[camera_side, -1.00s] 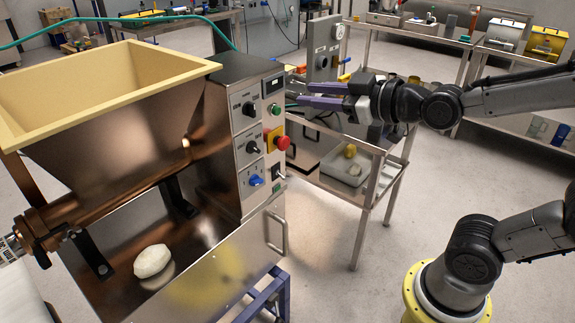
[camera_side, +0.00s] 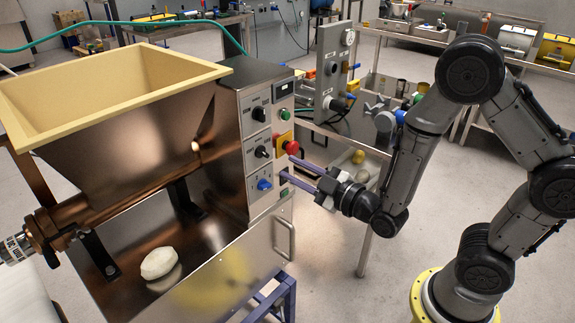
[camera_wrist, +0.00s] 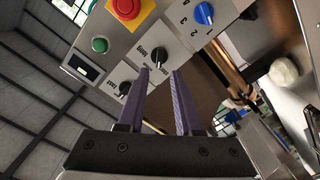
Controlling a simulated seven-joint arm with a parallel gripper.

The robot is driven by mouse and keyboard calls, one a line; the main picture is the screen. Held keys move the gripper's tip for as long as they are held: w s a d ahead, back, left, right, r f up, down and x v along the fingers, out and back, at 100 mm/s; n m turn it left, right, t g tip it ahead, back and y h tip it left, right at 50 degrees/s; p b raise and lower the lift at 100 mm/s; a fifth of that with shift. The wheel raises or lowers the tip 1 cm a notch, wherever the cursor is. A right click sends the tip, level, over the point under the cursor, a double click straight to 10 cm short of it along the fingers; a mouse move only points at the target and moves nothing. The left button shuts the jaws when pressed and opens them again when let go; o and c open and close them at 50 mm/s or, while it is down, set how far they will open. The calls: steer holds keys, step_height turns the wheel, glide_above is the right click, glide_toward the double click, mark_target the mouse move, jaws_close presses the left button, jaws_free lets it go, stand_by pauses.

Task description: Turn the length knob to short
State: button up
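The length knob is the middle black knob (camera_side: 262,152) on the steel front panel of the dough machine. In the wrist view this black knob (camera_wrist: 159,56) lies just beyond my fingertips, with lettering beside it that I cannot read surely. Its exact pointer direction is too small to tell. My gripper (camera_side: 291,167) is open and empty, its two purple fingers apart and pointing at the panel. In the wrist view my gripper (camera_wrist: 161,71) has the knob roughly in line with the gap between its fingers. I see no clear contact.
An upper black knob (camera_side: 258,114), a blue knob (camera_side: 264,185), a red emergency button (camera_side: 292,147) and a green button (camera_side: 285,115) share the panel. A steel handle (camera_side: 285,238) juts out below. A steel trolley (camera_side: 350,142) stands behind my gripper.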

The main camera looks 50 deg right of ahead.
mark_target(266, 155)
steer(key=shift+w+r, duration=0.1)
steer(key=shift+w, duration=3.15)
jaws_close()
steer(key=n, duration=0.3)
steer(key=shift+n, duration=0.4)
jaws_free()
steer(key=s, duration=0.6)
